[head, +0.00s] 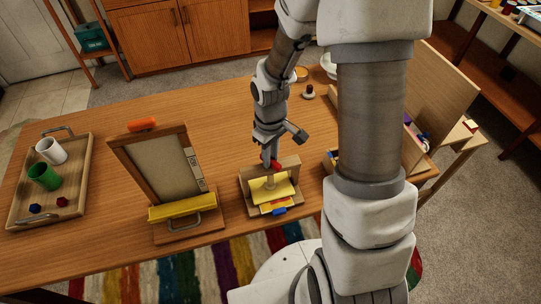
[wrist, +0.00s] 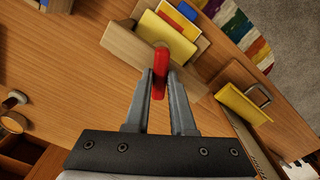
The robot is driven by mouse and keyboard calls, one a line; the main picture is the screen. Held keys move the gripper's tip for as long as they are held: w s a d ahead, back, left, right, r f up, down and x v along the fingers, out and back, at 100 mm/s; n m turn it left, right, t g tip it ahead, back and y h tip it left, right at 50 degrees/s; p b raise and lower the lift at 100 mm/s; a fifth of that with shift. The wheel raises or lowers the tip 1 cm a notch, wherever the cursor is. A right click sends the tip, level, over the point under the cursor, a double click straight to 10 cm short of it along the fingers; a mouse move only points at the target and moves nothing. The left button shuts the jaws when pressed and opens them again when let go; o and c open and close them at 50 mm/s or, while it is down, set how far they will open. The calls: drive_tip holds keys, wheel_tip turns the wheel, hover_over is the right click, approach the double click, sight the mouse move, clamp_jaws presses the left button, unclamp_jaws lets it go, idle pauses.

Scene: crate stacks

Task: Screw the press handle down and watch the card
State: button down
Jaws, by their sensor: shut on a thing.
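The press (head: 246,201) is a small wooden frame near the table's front edge, left of my arm's column. It also shows at the top of the wrist view (wrist: 128,45). Its red handle (wrist: 160,62) sits between my fingertips; my gripper (wrist: 160,82) is shut on it from above. In the head view my gripper (head: 268,160) mostly hides the handle. A yellow plate (head: 262,190) lies below the handle. Under it, yellow, blue (head: 279,211) and red edges stick out toward the front. I cannot tell which of these is the card.
A wooden stand with a grey panel and yellow bar (head: 182,208) stands left of the press. A tray (head: 78,200) with a white cup and a green cup is at the far left. A wooden box (head: 412,152) stands at the right, partly behind my arm.

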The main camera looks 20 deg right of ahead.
drive_tip(key=shift+m, duration=1)
drive_tip(key=c, duration=0.8)
unclamp_jaws()
drive_tip(key=shift+o, duration=0.2)
drive_tip(key=shift+r, duration=0.1)
wheel_tip(320, 180, up, 17)
drive_tip(key=p, duration=0.1)
drive_tip(key=shift+r, duration=0.15)
